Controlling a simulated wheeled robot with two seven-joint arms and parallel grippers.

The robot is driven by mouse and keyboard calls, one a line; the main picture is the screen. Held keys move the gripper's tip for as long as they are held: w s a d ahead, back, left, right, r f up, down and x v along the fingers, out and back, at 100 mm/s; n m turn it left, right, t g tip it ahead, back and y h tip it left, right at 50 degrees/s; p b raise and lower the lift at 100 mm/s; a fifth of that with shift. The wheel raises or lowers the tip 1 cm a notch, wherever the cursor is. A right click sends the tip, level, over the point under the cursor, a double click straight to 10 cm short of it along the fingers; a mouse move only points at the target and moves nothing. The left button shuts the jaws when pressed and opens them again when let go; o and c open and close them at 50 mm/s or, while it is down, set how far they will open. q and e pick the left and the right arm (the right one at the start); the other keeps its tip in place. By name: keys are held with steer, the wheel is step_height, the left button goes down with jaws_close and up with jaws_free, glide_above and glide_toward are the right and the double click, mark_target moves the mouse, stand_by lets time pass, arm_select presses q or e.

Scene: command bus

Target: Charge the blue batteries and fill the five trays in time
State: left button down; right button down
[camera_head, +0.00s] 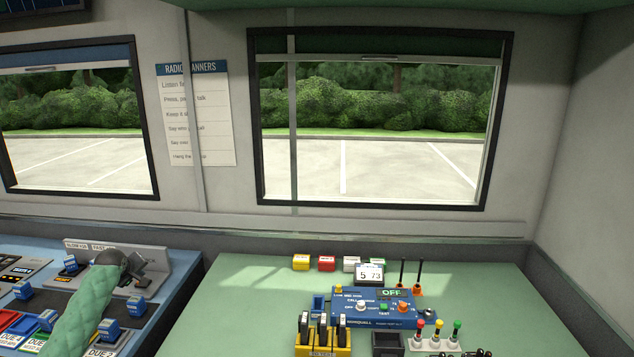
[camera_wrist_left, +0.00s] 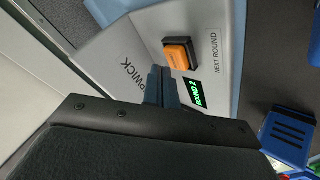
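My left gripper (camera_head: 146,272), at the end of a green-sleeved arm, is over the grey charger console (camera_head: 165,265). In the left wrist view its two fingers (camera_wrist_left: 161,88) are together with nothing seen between them. They point toward an orange button (camera_wrist_left: 180,53) marked NEXT ROUND, beside a green ROUND 2 display (camera_wrist_left: 195,92). Blue batteries stand on the left bench: one at the back (camera_head: 70,263), one at the left (camera_head: 23,290), one right of the arm (camera_head: 136,306). A blue battery (camera_wrist_left: 288,132) also shows in the wrist view. A tray marked DUE (camera_head: 100,350) is partly cut off.
A green table (camera_head: 225,300) on the right holds a blue radio unit (camera_head: 365,308) reading OFF, a 5 73 card (camera_head: 369,274), coloured blocks (camera_head: 326,264) and a yellow stand (camera_head: 322,345). The table's left part is clear. Windows are behind.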

arm_select(q)
steer(key=shift+f, duration=0.1)
stand_by(0.3)
steer(key=shift+f, duration=0.3)
steer(key=shift+f, duration=0.2)
stand_by(0.6)
steer(key=shift+r+p, duration=0.1)
steer(key=shift+p, duration=0.25)
steer(key=shift+r+p, duration=0.55)
steer(key=shift+p, duration=0.1)
steer(key=shift+r+p, duration=2.7)
steer(key=shift+r, duration=0.3)
